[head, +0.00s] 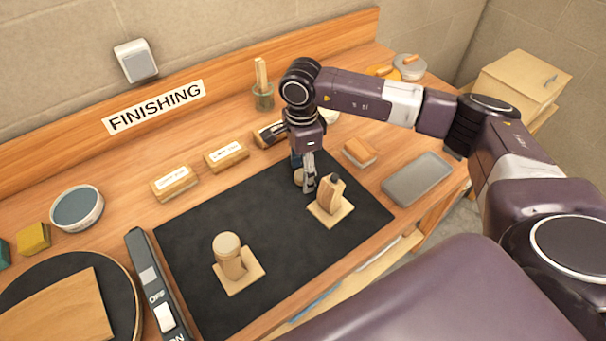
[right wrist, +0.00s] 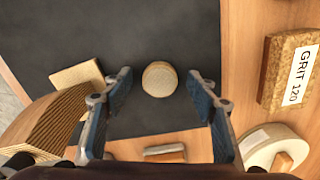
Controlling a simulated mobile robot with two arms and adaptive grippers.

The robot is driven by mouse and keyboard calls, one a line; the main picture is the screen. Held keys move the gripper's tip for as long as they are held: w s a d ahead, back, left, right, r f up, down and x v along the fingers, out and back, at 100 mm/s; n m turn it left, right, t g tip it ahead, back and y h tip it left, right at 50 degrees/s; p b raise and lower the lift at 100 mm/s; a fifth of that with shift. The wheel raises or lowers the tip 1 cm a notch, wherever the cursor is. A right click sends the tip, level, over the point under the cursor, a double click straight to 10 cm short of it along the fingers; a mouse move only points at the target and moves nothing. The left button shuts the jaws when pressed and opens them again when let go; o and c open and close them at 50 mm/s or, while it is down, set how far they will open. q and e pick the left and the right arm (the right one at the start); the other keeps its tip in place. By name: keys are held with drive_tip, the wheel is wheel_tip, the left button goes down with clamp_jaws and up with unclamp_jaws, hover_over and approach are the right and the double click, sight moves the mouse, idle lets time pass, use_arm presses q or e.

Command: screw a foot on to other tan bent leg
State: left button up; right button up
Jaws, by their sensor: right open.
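A tan bent leg (head: 331,190) stands on a square plate on the black mat (head: 290,220), with no round foot on its top. A loose round tan foot (head: 299,178) lies on the mat just behind it, partly hidden by my right gripper (head: 309,177). In the right wrist view the foot (right wrist: 159,79) shows between the open fingers, ahead of them, and the leg's layered side (right wrist: 45,130) is at lower left. My right gripper is empty. Another tan bent leg (head: 232,262), with a round foot (head: 227,243) on top, stands at the mat's front left. My left gripper is not seen.
Sanding blocks (head: 174,183) line the mat's back edge. A grey tray (head: 417,179) and an orange-topped block (head: 359,153) lie to the right. A switch bar (head: 152,287) and a round disc (head: 123,290) are at left. The mat between the legs is clear.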

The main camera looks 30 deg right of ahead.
sight(302, 175)
drive_tip(key=shift+c, duration=0.3)
drive_tip(key=c, duration=0.8)
drive_tip(key=shift+c, duration=0.2)
drive_tip(key=shift+r, duration=0.1)
use_arm(q)
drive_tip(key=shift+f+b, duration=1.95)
drive_tip(key=shift+b, duration=0.05)
use_arm(e)
wheel_tip(302, 175, up, 20)
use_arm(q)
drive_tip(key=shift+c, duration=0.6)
